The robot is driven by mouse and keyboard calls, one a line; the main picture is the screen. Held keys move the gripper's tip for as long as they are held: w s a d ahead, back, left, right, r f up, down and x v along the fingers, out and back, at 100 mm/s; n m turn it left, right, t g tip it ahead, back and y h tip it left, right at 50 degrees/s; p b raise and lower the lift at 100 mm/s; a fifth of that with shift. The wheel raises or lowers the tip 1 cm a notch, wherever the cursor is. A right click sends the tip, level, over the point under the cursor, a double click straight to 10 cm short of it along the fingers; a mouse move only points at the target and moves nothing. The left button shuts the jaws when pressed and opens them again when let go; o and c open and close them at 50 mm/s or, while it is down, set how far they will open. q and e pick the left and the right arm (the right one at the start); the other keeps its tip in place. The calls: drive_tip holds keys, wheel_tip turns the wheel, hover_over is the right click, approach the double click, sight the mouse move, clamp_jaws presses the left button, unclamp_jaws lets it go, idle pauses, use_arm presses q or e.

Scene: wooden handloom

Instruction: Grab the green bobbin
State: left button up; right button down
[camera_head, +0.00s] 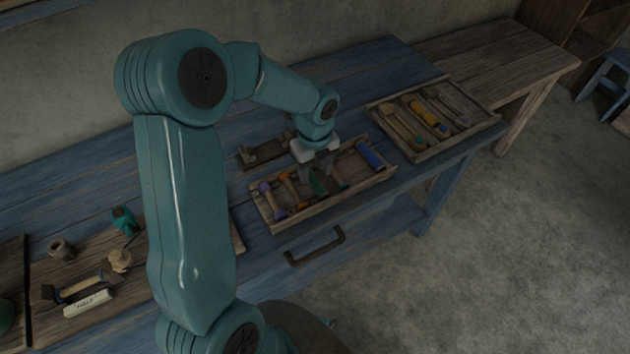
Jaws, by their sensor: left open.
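The green bobbin (318,184) lies in a shallow wooden tray (276,222) on the blue bench, among other bobbins. My left gripper (319,175) points down over the middle of this tray, open, with its fingers at the green bobbin. The fingers and the gripper's body hide part of the bobbin, and I cannot tell whether they touch it. My right gripper does not show.
Purple and orange bobbins (290,187) lie in the tray's left part, and a blue bobbin (370,155) lies at its right end. A second tray (432,155) with several tools stands to the right. A small wooden rack (262,153) sits behind. Tools lie at the left.

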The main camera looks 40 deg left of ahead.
sight(314, 180)
use_arm(q)
wheel_tip(314, 180, down, 3)
drive_tip(key=shift+a+f, duration=0.1)
clamp_jaws()
idle(0.4)
